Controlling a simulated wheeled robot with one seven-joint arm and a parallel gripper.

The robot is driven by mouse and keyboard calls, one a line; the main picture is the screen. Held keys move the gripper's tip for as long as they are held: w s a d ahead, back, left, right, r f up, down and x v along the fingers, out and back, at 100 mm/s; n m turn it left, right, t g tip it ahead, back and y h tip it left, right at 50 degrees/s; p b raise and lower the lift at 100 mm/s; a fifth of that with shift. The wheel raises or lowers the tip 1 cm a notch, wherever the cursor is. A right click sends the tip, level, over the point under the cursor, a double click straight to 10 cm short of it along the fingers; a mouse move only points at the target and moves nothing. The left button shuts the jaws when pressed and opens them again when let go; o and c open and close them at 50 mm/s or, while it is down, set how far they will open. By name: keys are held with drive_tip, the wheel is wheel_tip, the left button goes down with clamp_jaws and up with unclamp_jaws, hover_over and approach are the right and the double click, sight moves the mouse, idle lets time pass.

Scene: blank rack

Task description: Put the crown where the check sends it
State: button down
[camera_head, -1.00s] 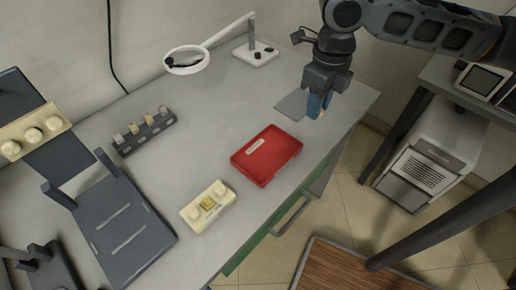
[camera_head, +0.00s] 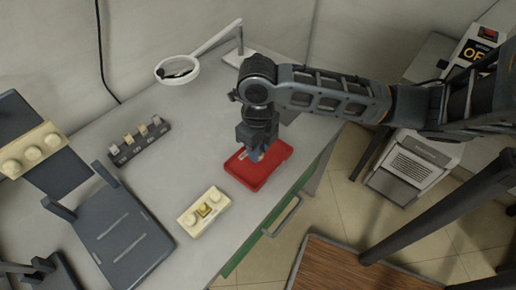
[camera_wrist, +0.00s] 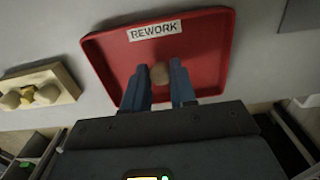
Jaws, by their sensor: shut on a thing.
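My gripper (camera_head: 257,154) is shut on a small round tan crown and hangs over the red tray (camera_head: 249,180). In the wrist view, the crown (camera_wrist: 159,74) shows between the blue fingertips of my gripper (camera_wrist: 160,86). The red tray (camera_wrist: 205,55) lies beneath it there, with a white label (camera_wrist: 155,30) reading "REWORK" at its far side. I cannot tell how high the crown is above the tray floor. In the head view the arm hides part of the tray.
A cream block (camera_head: 190,218) with a gold piece in its middle lies left of the tray. A dark rack (camera_head: 122,157) with several small pieces, a magnifier (camera_head: 178,69) and a dark slotted stand (camera_head: 125,235) are farther left. The tabletop between is clear.

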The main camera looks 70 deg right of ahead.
drive_tip(key=shift+f, duration=0.6)
drive_tip(key=shift+f, duration=0.2)
drive_tip(key=c, duration=0.9)
unclamp_jaws()
drive_tip(key=shift+r, duration=0.1)
